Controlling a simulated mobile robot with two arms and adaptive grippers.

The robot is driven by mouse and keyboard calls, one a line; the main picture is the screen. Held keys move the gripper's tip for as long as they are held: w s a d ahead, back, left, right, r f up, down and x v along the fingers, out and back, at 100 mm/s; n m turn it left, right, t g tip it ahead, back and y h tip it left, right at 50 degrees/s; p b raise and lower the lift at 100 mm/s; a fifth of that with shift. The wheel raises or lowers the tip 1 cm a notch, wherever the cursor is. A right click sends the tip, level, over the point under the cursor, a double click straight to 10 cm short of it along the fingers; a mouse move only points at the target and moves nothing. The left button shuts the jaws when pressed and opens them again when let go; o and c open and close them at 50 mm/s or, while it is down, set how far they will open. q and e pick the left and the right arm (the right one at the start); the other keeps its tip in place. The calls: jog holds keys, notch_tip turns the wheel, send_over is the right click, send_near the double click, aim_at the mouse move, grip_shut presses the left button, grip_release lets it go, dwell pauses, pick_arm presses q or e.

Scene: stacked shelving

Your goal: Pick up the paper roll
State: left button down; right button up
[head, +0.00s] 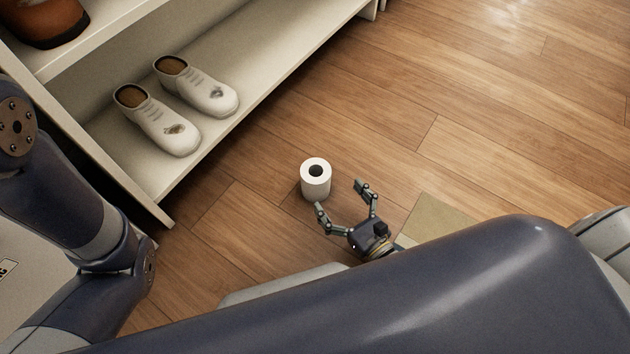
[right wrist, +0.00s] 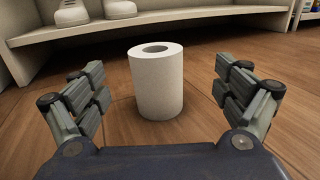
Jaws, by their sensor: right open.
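The white paper roll (head: 316,184) stands upright on the wooden floor in the head view, with its dark core hole facing up. It also shows upright in the middle of the right wrist view (right wrist: 157,88). My right gripper (head: 340,198) is open and low over the floor, just to the lower right of the roll. In the right wrist view its fingers (right wrist: 158,85) spread to either side of the roll, which stands ahead between them, with gaps on both sides and no visible contact. My left arm shows at the left of the head view, but its gripper is out of view.
A cream shelf unit (head: 255,75) stands beyond the roll at upper left, with a pair of white shoes (head: 180,112) on its low board. A flat tan panel (head: 432,222) lies right of my right gripper. The wooden floor at upper right is clear.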

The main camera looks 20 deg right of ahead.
aim_at(327, 183)
jog(key=b+x, duration=0.1)
jog(key=x, duration=0.3)
jog(key=shift+w+a, duration=0.15)
jog(key=b+x, duration=0.2)
jog(key=x, duration=0.1)
jog(key=b+x, duration=0.1)
jog(key=x, duration=0.1)
jog(key=shift+a+r, duration=0.2)
jog(key=shift+a, duration=0.1)
jog(key=c, duration=1.2)
